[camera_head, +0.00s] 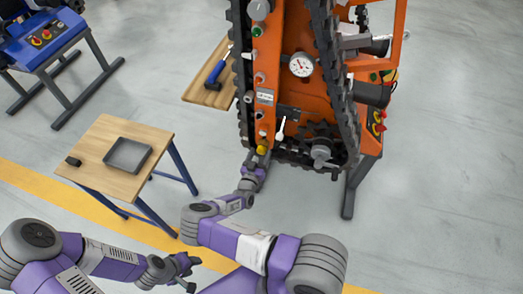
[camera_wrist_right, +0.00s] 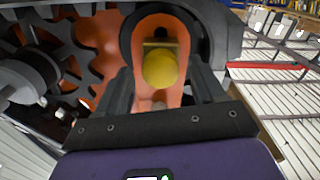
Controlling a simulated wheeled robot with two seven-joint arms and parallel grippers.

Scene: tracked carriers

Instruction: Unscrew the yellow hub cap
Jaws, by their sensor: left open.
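The yellow hub cap (camera_head: 262,149) sits low on the orange side frame of the tracked carrier (camera_head: 268,95). In the right wrist view the cap (camera_wrist_right: 160,70) is round, with a flat yellow bar across its top, against an orange rounded plate. My right gripper (camera_head: 259,158) is at the cap, its dark fingers standing on either side of it with visible gaps; it looks open. Whether the fingertips reach past the cap cannot be told. My left gripper (camera_head: 186,265) is open and empty, low over the floor, well away from the carrier.
A small wooden table (camera_head: 105,180) at left holds a grey tray (camera_head: 128,156) and a small black object (camera_head: 73,161). A wooden bench with a blue-handled tool (camera_head: 216,72) stands left of the carrier. A toothed sprocket (camera_head: 322,148) and black track flank the cap. Floor at right is clear.

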